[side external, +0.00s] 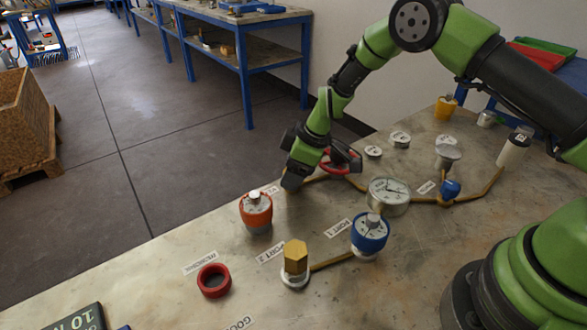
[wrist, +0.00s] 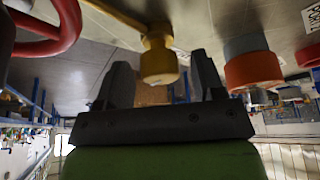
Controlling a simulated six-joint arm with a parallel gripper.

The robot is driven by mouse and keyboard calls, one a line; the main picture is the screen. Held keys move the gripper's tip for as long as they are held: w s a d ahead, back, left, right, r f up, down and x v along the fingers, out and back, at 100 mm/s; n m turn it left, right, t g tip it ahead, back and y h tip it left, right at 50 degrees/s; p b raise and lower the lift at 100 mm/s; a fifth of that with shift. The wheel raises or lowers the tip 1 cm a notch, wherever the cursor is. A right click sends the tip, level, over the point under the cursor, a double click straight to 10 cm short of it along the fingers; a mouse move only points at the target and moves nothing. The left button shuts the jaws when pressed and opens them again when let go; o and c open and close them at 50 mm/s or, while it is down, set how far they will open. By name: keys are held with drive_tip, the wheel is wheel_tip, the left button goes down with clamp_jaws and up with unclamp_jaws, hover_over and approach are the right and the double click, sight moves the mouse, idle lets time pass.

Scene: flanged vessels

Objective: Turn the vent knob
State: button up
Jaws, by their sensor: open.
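A yellow brass knob (wrist: 158,62) on a short stem shows in the wrist view, and I take it as the vent knob. In the side view it is hidden behind my gripper. My gripper (side external: 291,182) is low over the table at the end of a brass pipe. In the wrist view my gripper (wrist: 162,72) is open, with one finger on each side of the knob in the picture. Gaps show on both sides of the knob. I cannot tell whether the knob is fully between the fingers in depth.
A red handwheel (side external: 342,160) is close beside my gripper. An orange-capped vessel (side external: 256,211) stands nearby on the other side. A pressure gauge (side external: 388,194), a blue-capped vessel (side external: 369,235), a brass hex plug (side external: 295,258) and a red ring (side external: 214,280) are on the table.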

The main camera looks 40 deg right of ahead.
drive_tip(key=c, duration=0.9)
drive_tip(key=shift+m, duration=0.3)
drive_tip(key=shift+a+m+t+h, duration=0.1)
drive_tip(key=shift+m+t+h, duration=0.3)
drive_tip(key=shift+m, duration=0.85)
drive_tip(key=shift+m+t+h, duration=0.2)
drive_tip(key=shift+m+h, duration=0.3)
drive_tip(key=shift+m, duration=0.75)
drive_tip(key=o, duration=0.9)
drive_tip(key=v, duration=1)
